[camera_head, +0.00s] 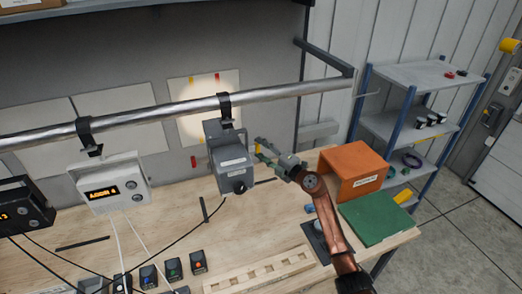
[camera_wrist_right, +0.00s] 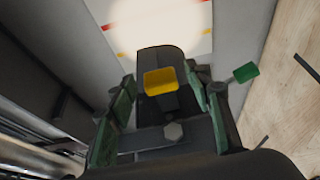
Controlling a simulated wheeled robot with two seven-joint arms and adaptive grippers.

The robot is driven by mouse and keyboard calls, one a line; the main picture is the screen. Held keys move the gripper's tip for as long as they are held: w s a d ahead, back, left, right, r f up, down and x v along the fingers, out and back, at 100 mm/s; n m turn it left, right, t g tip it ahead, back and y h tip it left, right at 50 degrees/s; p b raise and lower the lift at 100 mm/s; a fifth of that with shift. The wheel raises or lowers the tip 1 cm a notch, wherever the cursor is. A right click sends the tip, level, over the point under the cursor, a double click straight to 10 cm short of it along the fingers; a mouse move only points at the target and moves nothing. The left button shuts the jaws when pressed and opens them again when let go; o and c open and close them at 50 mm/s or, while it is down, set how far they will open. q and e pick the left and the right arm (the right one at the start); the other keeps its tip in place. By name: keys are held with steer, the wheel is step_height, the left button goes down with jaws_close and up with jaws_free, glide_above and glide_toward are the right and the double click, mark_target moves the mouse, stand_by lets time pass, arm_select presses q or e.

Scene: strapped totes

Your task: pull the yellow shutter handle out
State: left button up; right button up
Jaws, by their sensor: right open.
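The grey lamp housing (camera_head: 230,158) hangs from a clamp on the metal pipe. The yellow shutter handle (camera_wrist_right: 160,80) is a small flat tab on a dark stem, seen close up in the wrist view. In the head view, a small yellow patch shows at the housing's right side, by my gripper's tips. My right gripper (camera_head: 272,155) has come in from the right beside the housing. In the wrist view its green-padded fingers (camera_wrist_right: 160,96) stand apart, one on each side of the handle, with visible gaps. My left gripper is not in view.
A green tab (camera_wrist_right: 245,73) sticks out right of the fingers; a red tab (camera_head: 193,161) shows left of the housing. A white display box (camera_head: 112,185) hangs further left. An orange box (camera_head: 353,171) and green board (camera_head: 376,218) lie right, near my arm.

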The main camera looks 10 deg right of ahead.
steer(key=v, duration=1.1)
steer(key=shift+s+d, duration=0.2)
steer(key=shift+s, duration=0.15)
